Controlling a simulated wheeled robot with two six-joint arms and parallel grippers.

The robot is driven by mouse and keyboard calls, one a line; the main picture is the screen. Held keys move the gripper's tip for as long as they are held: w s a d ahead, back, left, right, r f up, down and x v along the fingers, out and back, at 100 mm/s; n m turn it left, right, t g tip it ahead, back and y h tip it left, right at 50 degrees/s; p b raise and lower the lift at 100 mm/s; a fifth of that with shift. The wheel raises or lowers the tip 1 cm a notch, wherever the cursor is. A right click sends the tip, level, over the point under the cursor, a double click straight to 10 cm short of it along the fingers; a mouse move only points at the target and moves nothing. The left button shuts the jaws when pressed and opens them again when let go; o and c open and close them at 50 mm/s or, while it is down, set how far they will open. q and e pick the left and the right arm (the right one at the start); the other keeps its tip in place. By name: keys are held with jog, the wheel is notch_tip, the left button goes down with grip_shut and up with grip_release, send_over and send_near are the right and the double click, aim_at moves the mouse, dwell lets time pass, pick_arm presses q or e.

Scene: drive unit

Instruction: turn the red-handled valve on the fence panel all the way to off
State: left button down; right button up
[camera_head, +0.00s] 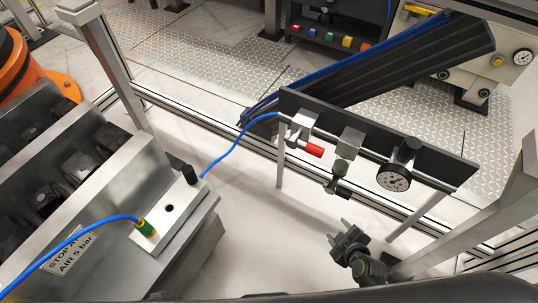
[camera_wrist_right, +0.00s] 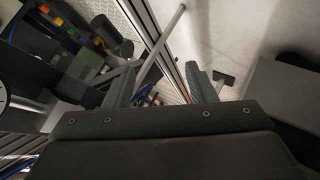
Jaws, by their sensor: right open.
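The valve with the red handle (camera_head: 313,150) sits at the left end of the dark fence panel (camera_head: 375,132). Its handle sticks out from a silver body (camera_head: 303,121) toward the lower right, roughly along the panel. My right gripper (camera_head: 341,237) is low in front of the panel, below the valve and apart from it. It is open, with nothing between its fingers. In the right wrist view the two fingers of the right gripper (camera_wrist_right: 165,88) stand apart; I cannot make out the red handle there. My left gripper is in neither view.
A round gauge (camera_head: 394,178) and a regulator (camera_head: 342,168) hang on the panel, right of the valve. A blue hose (camera_head: 228,150) runs from the valve to a metal block (camera_head: 170,207) on the left. Fence posts (camera_head: 115,75) stand at both sides. Pale floor lies below the panel.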

jog(key=w+a+r+n+t+b, duration=0.2)
jog(key=w+r+n+b, duration=0.1)
jog(key=w+r+b, duration=0.15)
jog(key=n+t+y+b, duration=0.2)
jog(key=n+t+b, duration=0.1)
jog(key=n+t, duration=0.15)
send_near(315, 154)
jog(key=shift+g, duration=0.45)
jog(key=x, duration=0.3)
jog(key=p+x, duration=0.1)
jog(key=x, duration=0.3)
jog(key=r+p+x, duration=0.1)
jog(key=x, duration=0.3)
jog(key=shift+w, duration=0.1)
jog(key=shift+w+a+f, duration=0.1)
jog(key=shift+w+f, duration=0.1)
jog(key=shift+w, duration=0.4)
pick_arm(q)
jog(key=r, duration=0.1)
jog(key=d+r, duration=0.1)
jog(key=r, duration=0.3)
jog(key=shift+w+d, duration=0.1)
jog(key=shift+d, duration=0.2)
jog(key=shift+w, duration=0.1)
pick_arm(e)
grip_shut()
